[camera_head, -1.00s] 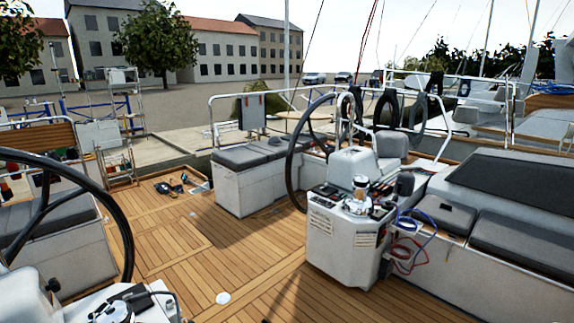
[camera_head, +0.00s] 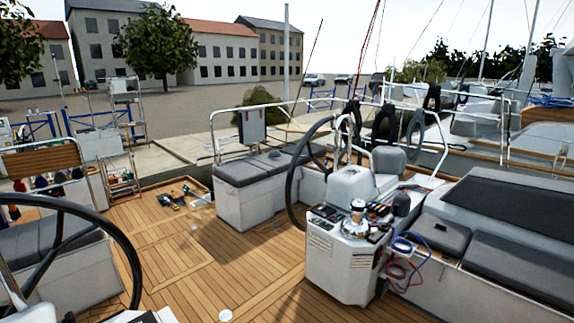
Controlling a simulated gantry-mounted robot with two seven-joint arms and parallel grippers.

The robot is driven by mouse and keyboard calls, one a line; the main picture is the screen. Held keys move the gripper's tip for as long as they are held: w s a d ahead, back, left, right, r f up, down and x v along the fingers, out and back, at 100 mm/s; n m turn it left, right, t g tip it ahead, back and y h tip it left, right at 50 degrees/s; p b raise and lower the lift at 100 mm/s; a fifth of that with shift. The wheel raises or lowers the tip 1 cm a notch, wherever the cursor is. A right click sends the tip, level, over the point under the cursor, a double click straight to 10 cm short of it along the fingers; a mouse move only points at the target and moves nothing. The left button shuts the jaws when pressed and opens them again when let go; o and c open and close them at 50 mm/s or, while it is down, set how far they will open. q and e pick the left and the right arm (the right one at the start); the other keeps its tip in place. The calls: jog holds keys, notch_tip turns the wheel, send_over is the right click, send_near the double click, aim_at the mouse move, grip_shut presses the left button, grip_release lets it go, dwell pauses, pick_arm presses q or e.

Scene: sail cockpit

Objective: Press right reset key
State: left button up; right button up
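The right steering console (camera_head: 345,245) is a white pedestal on the wooden deck, right of the picture's middle. Its sloped top carries dark instruments and small keys (camera_head: 326,213), too small to tell the reset key apart. A silver winch (camera_head: 357,210) stands on the console top, and a black steering wheel (camera_head: 293,186) is on its left side. Part of a left console (camera_head: 140,317) shows at the bottom left edge, mostly cut off. Neither of my grippers shows in this view.
A left wheel (camera_head: 128,250) rises at the left edge. Grey-cushioned benches (camera_head: 262,165) stand behind the console and at the right (camera_head: 510,262). Red and blue ropes (camera_head: 402,258) hang on the console's right side. The wooden deck (camera_head: 215,265) between the wheels is mostly open.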

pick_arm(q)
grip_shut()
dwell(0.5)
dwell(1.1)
